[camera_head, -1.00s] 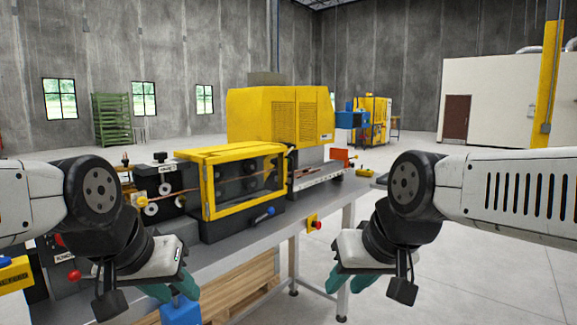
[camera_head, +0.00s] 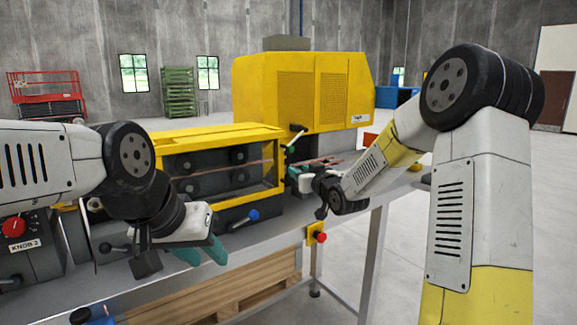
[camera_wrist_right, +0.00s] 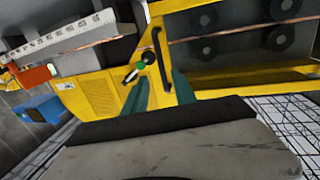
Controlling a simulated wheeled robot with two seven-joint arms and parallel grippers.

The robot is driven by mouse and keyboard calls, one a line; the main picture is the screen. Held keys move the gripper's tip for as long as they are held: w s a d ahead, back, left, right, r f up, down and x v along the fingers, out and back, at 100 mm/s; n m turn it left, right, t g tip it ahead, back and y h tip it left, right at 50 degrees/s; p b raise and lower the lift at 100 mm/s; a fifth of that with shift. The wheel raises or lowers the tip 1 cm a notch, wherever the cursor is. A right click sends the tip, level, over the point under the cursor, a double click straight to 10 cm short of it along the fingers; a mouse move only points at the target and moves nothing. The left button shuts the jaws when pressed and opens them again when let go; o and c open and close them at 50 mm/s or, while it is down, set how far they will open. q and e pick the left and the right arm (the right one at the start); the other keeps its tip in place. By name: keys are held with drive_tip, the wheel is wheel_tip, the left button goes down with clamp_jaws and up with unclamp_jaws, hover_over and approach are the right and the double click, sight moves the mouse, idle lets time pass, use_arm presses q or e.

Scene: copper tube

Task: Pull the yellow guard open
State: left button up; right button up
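The yellow guard (camera_head: 228,135) is a yellow-framed box with a clear front, closed over dark rollers and a copper tube on the bench machine. In the right wrist view the guard (camera_wrist_right: 250,84) has a black bar handle (camera_wrist_right: 157,45) on its edge. My right gripper (camera_head: 297,172) is at the guard's right end; in the wrist view its teal fingers (camera_wrist_right: 160,74) are spread, with the handle's lower end between or just beyond the tips. Contact cannot be told. My left gripper (camera_head: 203,252) is open and empty, in front of the bench edge.
A green-tipped lever (camera_head: 291,149) stands close to my right gripper. A blue-knobbed lever (camera_head: 250,216) and a red button on a yellow box (camera_head: 318,236) sit along the front. A large yellow housing (camera_head: 300,90) rises behind. Open floor lies to the right.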

sight(288, 179)
drive_tip(key=x, duration=0.8)
drive_tip(key=shift+w+a+r, duration=0.1)
drive_tip(key=shift+w+a, duration=0.1)
drive_tip(key=shift+a, duration=0.05)
drive_tip(key=shift+c, duration=0.2)
clamp_jaws()
idle(1.0)
